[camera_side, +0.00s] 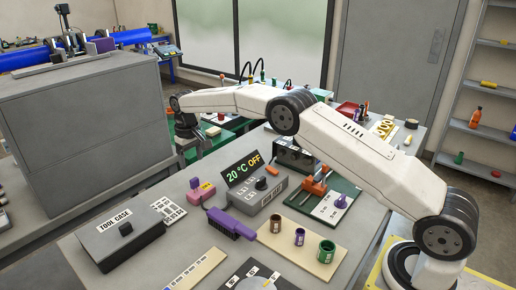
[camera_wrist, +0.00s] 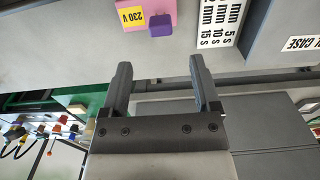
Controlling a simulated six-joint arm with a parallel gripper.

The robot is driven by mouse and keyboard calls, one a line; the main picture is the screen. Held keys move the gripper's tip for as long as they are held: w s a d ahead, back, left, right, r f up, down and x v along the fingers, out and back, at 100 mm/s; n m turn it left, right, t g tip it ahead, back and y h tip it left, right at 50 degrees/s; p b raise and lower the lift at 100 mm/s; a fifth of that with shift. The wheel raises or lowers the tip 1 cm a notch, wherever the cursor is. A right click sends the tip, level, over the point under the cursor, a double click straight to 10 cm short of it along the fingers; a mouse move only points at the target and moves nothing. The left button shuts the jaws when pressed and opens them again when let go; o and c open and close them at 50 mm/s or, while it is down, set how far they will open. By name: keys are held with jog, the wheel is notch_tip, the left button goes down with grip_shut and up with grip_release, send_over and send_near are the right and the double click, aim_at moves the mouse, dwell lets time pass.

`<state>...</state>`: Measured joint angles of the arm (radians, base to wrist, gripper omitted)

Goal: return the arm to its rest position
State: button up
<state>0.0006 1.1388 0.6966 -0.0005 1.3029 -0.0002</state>
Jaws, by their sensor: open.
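My white arm reaches from its base at the right, over the back of the cart table, toward the grey cabinet. My gripper (camera_side: 188,150) is small and dark at the arm's far end in the side view, above the table's back left edge. In the wrist view, my gripper (camera_wrist: 160,75) shows two dark fingers set wide apart. It is open, with nothing between the fingers. The grey table top with a purple block (camera_wrist: 160,25) and a yellow 230 V label (camera_wrist: 132,17) lies beyond the fingertips.
A grey cabinet (camera_side: 85,130) stands left of my gripper. On the table are a tool case (camera_side: 122,232), a control box reading 20 °C OFF (camera_side: 262,190), a purple-handled tool (camera_side: 230,223) and several small cups (camera_side: 299,237). Shelves (camera_side: 490,131) stand at the right.

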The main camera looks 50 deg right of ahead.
jog(key=s+t, duration=0.2)
jog(key=s, duration=3.3)
jog(key=shift+s+r+t, duration=0.25)
jog(key=shift+s+t, duration=0.05)
jog(key=shift+s, duration=0.1)
